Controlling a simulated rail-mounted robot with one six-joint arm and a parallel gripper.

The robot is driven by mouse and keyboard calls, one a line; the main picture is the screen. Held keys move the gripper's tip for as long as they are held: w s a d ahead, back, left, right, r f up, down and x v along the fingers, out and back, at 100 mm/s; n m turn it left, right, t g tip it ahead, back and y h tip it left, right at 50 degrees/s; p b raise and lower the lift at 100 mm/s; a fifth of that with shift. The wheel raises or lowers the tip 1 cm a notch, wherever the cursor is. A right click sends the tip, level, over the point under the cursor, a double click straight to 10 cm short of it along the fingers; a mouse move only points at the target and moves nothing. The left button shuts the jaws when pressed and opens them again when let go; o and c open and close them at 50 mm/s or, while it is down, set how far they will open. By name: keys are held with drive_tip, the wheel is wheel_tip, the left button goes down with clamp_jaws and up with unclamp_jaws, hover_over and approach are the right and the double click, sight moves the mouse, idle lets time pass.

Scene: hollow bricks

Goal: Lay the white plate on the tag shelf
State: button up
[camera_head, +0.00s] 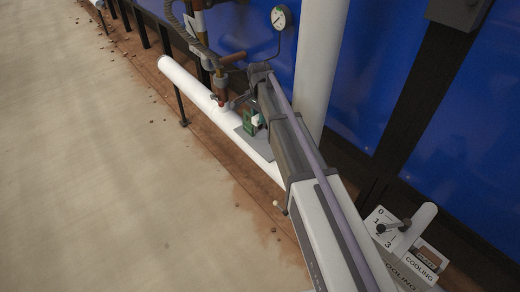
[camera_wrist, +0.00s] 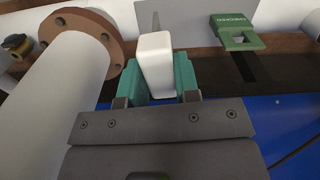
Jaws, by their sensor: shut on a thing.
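The white plate (camera_wrist: 155,58), a small rounded block seen nearly end on, is between the teal fingers of my gripper (camera_wrist: 158,80) in the wrist view. My gripper is shut on it. Beyond it lies a flat grey shelf (camera_wrist: 193,16) with a thin upright edge or pin at its left. A green tag marked CHECKED (camera_wrist: 238,32) lies at the right of that shelf. In the head view, the white plate (camera_head: 257,119) shows as a small white spot beside green, over the grey shelf (camera_head: 264,151). I cannot tell whether the plate touches the shelf.
A thick white pipe with a brown bolted flange (camera_wrist: 101,27) stands left of my gripper. In the head view, a long white pipe (camera_head: 187,82), a pressure gauge (camera_head: 280,17) and a vertical white pipe (camera_head: 321,60) crowd the area. A COOLING lever panel (camera_head: 384,226) is at lower right.

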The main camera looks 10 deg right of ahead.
drive_tip(key=m+b, duration=0.1)
drive_tip(key=b, duration=0.1)
hover_over(265, 143)
wheel_tip(265, 143, down, 4)
wheel_tip(265, 143, down, 10)
drive_tip(key=b, duration=1)
drive_tip(key=shift+w, duration=0.15)
drive_tip(key=shift+r, duration=0.2)
drive_tip(key=shift+c, duration=0.4)
drive_tip(key=shift+f, duration=0.15)
drive_tip(key=o, duration=1)
wheel_tip(265, 143, up, 12)
drive_tip(key=p, duration=1.2)
